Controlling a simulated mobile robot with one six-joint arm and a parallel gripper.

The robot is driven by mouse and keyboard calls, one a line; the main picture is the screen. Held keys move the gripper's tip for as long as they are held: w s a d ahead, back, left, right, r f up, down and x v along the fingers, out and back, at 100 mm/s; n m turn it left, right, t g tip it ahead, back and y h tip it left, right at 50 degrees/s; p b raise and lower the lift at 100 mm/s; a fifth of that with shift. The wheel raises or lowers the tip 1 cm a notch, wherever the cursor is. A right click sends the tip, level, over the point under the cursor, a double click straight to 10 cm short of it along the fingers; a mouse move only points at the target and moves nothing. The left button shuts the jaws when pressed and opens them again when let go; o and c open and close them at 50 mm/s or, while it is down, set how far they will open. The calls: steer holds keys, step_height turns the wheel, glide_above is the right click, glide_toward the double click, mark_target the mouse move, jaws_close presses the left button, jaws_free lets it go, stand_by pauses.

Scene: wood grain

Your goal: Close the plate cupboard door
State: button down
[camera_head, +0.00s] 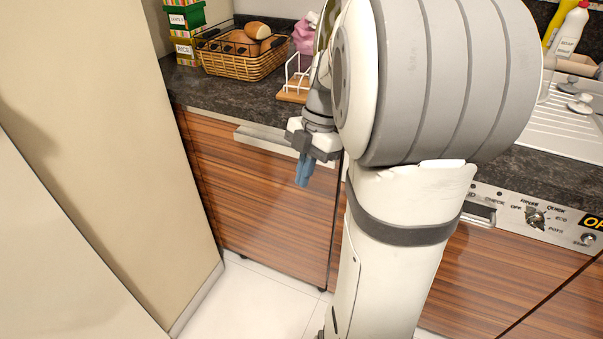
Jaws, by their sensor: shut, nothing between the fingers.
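A wood-grain cupboard door (255,200) with a pale horizontal handle bar (255,138) fills the front below the counter, left of my arm. It looks flush with the cabinet front, though my arm hides part of its right side. No plates show, so I cannot tell whether this is the plate cupboard. My gripper (303,172) has blue fingertips, pointing down and shut with nothing between them. It is in front of the door's upper right part, near the right end of the handle. I cannot tell whether it touches the door.
A dark counter (230,95) holds a bread basket (240,55) and stacked boxes (185,30). A beige wall (110,120) bounds the left. A control panel (540,220) is at right. The white tiled floor (260,305) is clear below the door.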

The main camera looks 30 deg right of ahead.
steer(key=w+a+p+v, duration=0.1)
steer(key=p+v, duration=0.6)
steer(key=v, duration=0.2)
steer(key=s+a+r+m+t+h+p, duration=0.1)
steer(key=s+a+r+m+p, duration=0.3)
steer(key=m, duration=0.6)
steer(key=s+a+r+m+t+h+p, duration=0.2)
steer(key=s+a+r+m+p, duration=0.3)
steer(key=m, duration=0.6)
steer(key=shift+s+a+r+m+t+h+p, duration=0.35)
steer(key=shift+s+a+p, duration=0.6)
steer(key=shift+a+p, duration=0.6)
steer(key=shift+d, duration=0.3)
